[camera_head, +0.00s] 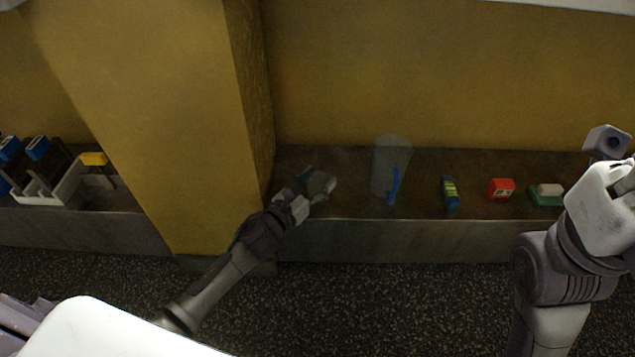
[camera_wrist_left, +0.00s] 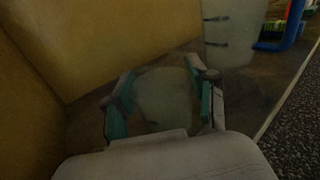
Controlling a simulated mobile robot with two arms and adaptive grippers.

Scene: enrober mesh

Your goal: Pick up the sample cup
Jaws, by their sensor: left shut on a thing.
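The sample cup (camera_wrist_left: 165,95) is a pale, translucent cup between the two teal-lined fingers of my left gripper (camera_wrist_left: 166,100) in the left wrist view. My left gripper is shut on it. In the head view my left gripper (camera_head: 317,186) is over the ledge beside the yellow pillar. The cup there is small, faint and partly hidden by the fingers, so I cannot tell whether it touches the ledge. My right arm shows at the right edge of the head view, but its fingers are not visible.
A translucent jug (camera_head: 384,163) with a blue handle stands right of my left gripper. Further right are a blue-and-green item (camera_head: 450,193), a red box (camera_head: 501,188) and a green item (camera_head: 546,199). The yellow pillar (camera_head: 150,110) stands close on the left; a white rack (camera_head: 50,192) lies beyond it.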

